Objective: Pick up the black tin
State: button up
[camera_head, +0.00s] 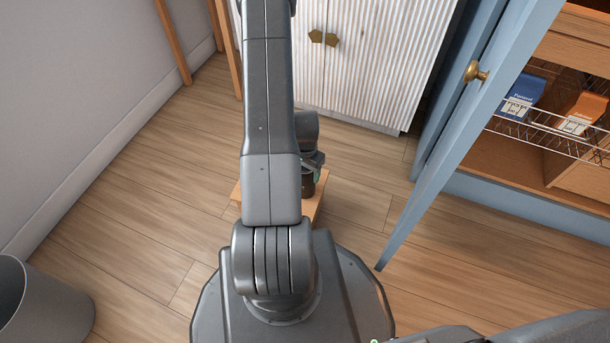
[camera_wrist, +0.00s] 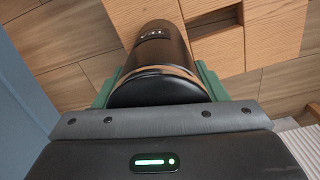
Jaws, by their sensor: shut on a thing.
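The black tin (camera_wrist: 160,88) is a dark cylinder with a copper-coloured band near its near end and small light lettering further along. My gripper (camera_wrist: 158,80) is shut on it, with one green finger on each side. In the head view the tin (camera_head: 308,187) shows as a small dark shape under my gripper (camera_head: 313,172), partly hidden by my arm. A wooden stool or block (camera_head: 317,208) is below it; a slotted wooden top shows in the wrist view (camera_wrist: 270,35). I cannot tell whether the tin touches the wood.
A white ribbed cabinet (camera_head: 375,60) stands behind. On the right, a blue door (camera_head: 450,150) stands open before a larder with a wire basket (camera_head: 545,135) holding blue and orange packets. A grey bin (camera_head: 45,305) is at lower left.

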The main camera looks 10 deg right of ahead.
jog(key=shift+r, duration=0.1)
notch_tip(320, 180, up, 10)
jog(key=p, duration=0.3)
jog(key=w+a+r+n+p, duration=0.1)
jog(key=w+a+r+n, duration=0.45)
jog(key=r, duration=0.35)
jog(key=w+a+r+n+p, duration=0.1)
jog(key=w+a+r+n, duration=0.3)
jog(key=w+a+r, duration=0.4)
jog(key=s+r+p, duration=0.1)
jog(key=r+p, duration=0.7)
jog(key=p, duration=0.5)
jog(key=s+d+r+p, duration=0.1)
jog(key=s+r+p, duration=0.1)
jog(key=r+p, duration=0.7)
jog(key=p, duration=0.4)
jog(key=shift+s+p, duration=0.3)
jog(key=shift+p, duration=0.1)
jog(key=shift+m, duration=0.25)
